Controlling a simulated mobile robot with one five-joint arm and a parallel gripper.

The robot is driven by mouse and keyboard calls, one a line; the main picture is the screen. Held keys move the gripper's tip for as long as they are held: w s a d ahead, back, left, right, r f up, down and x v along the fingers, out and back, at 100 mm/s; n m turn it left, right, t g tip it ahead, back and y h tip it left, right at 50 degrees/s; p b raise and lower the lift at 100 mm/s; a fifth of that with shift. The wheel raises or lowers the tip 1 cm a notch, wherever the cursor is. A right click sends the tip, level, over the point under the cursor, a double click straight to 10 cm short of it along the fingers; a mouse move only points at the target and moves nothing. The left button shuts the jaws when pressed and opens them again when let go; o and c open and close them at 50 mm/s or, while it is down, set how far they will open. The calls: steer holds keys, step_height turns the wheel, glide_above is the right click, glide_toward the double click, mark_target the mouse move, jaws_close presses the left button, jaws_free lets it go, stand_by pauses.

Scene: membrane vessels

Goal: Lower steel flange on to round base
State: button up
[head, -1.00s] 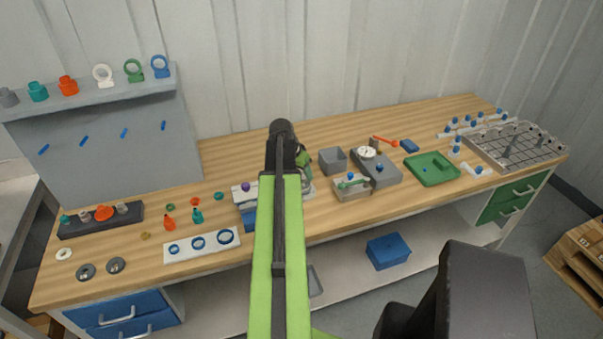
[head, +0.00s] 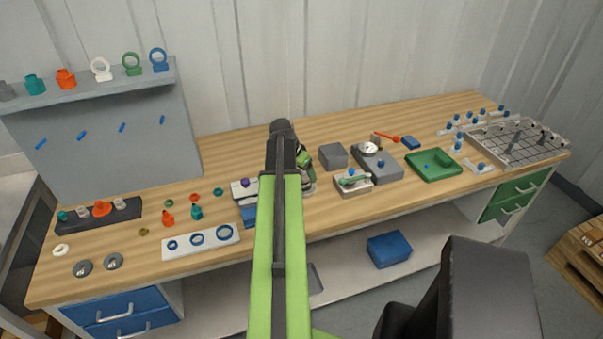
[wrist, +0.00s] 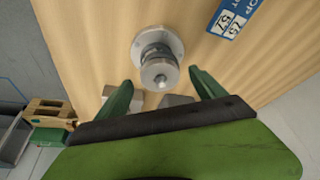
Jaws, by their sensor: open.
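My gripper (wrist: 162,86) is open in the wrist view, its two green fingers apart. Just beyond the fingertips, between their lines, stands a round steel piece (wrist: 177,43) with a wide pale disc, a darker ringed middle and a steel top with a small pin. The fingers do not touch it. I cannot tell whether this stack is the flange, the round base or both. In the head view my arm hides most of this spot; green and grey parts (head: 305,166) show beside it. Two grey round discs (head: 83,268) (head: 113,261) lie at the bench's front left.
A blue label (wrist: 232,17) lies near the steel piece. A white plate with blue rings (head: 201,240) lies left of my arm. A grey box (head: 333,156), a gauge block (head: 380,167) and a green tray (head: 433,165) stand to the right.

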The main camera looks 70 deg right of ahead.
steer(key=p+v, duration=1.6)
steer(key=v, duration=0.1)
steer(key=shift+r, duration=0.2)
steer(key=shift+a, duration=0.1)
